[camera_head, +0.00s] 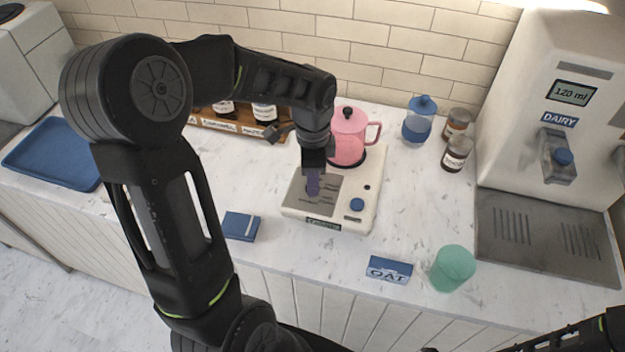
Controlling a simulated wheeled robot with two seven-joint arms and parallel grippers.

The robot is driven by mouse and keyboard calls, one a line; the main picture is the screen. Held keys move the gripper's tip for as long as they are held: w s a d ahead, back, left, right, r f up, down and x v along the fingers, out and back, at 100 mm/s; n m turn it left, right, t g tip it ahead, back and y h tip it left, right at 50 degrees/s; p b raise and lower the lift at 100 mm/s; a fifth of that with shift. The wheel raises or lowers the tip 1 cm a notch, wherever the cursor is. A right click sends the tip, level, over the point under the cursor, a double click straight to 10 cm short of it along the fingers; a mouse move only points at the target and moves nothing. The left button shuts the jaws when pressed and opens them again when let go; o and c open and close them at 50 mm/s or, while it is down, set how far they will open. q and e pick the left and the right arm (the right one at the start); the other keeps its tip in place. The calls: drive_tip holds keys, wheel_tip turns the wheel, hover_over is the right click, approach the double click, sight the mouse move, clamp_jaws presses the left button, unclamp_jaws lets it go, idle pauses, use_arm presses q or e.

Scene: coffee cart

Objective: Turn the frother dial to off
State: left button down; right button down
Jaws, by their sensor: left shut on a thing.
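The frother (364,219) is a cream base on the counter with a grey panel on its left part. Marks on the panel beside the dial are too small to read. A pink jug (347,140) with a black-knobbed lid sits on the back of the base. My right gripper is not in view.
A wooden rack (225,122) with bottles stands behind my left arm. A blue-lidded jar (418,120) and brown jars (456,153) stand back right, by the dairy dispenser (540,110). A blue box (240,226), OAT card (389,269) and green cup (452,269) line the front.

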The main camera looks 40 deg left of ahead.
use_arm(q)
drive_tip(key=n+b, duration=0.2)
drive_tip(key=n, duration=0.2)
drive_tip(key=shift+n, duration=0.3)
drive_tip(key=n+b, duration=0.1)
drive_tip(key=n, duration=0.2)
drive_tip(key=shift+n, duration=0.4)
drive_tip(key=n+b, duration=0.1)
drive_tip(key=n, duration=0.3)
drive_tip(key=n+b, duration=0.1)
drive_tip(key=n, duration=0.3)
drive_tip(key=n+b, duration=0.1)
drive_tip(key=n, duration=0.3)
drive_tip(key=shift+n, duration=0.3)
drive_tip(key=n+b, duration=0.1)
drive_tip(key=n, duration=0.2)
drive_tip(key=shift+n, duration=0.3)
drive_tip(key=n, duration=0.4)
drive_tip(key=shift+b, duration=0.3)
drive_tip(key=shift+r+n, duration=0.1)
drive_tip(key=shift+n, duration=1.8)
